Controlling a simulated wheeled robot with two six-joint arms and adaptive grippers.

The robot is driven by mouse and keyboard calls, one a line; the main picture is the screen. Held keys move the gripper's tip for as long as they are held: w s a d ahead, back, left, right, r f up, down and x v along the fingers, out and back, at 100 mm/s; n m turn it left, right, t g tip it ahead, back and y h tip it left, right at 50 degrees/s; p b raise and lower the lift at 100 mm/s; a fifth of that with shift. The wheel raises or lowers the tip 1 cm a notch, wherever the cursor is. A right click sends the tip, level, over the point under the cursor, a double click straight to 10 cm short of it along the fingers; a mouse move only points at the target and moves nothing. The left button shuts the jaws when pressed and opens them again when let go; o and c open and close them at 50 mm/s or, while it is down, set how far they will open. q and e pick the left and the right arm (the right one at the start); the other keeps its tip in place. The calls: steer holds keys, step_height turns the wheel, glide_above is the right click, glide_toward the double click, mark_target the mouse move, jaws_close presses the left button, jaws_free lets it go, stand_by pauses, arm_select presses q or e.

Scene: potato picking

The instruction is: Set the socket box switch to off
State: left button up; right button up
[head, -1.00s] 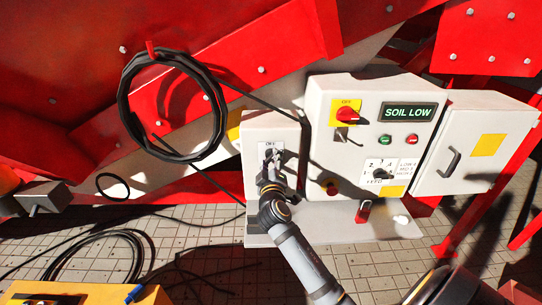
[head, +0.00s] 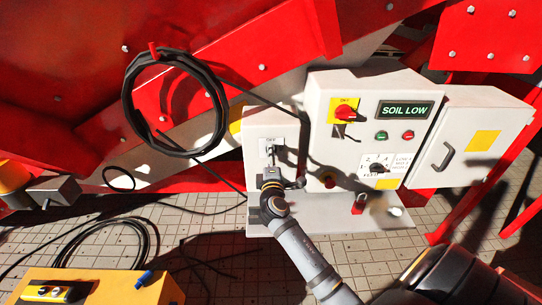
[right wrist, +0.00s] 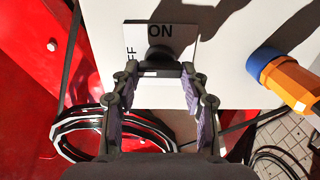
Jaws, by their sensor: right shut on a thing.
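The socket box (head: 256,128) is the small white box left of the larger control cabinet. Its switch (head: 271,153) sits below a white label on the front. In the right wrist view the black switch knob (right wrist: 160,53) is on a pale plate reading "ON" above it and "FF" at its left, with the rest hidden. My right gripper (head: 271,172) is at the switch in the head view. In the right wrist view, my right gripper (right wrist: 159,74) has its fingertips on either side of the switch handle, shut on it. My left gripper is not in view.
The control cabinet (head: 318,110) with a red rotary switch and a "SOIL LOW" display stands right of the socket box. A black cable coil (head: 128,105) hangs at left. An orange plug with a blue collar (right wrist: 290,80) is close right of my gripper.

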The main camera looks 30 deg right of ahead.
stand_by(0.5)
steer(key=o, duration=1.2)
steer(key=shift+c, duration=0.2)
steer(key=v, duration=0.7)
steer(key=shift+s+a, duration=0.2)
steer(key=shift+s, duration=0.05)
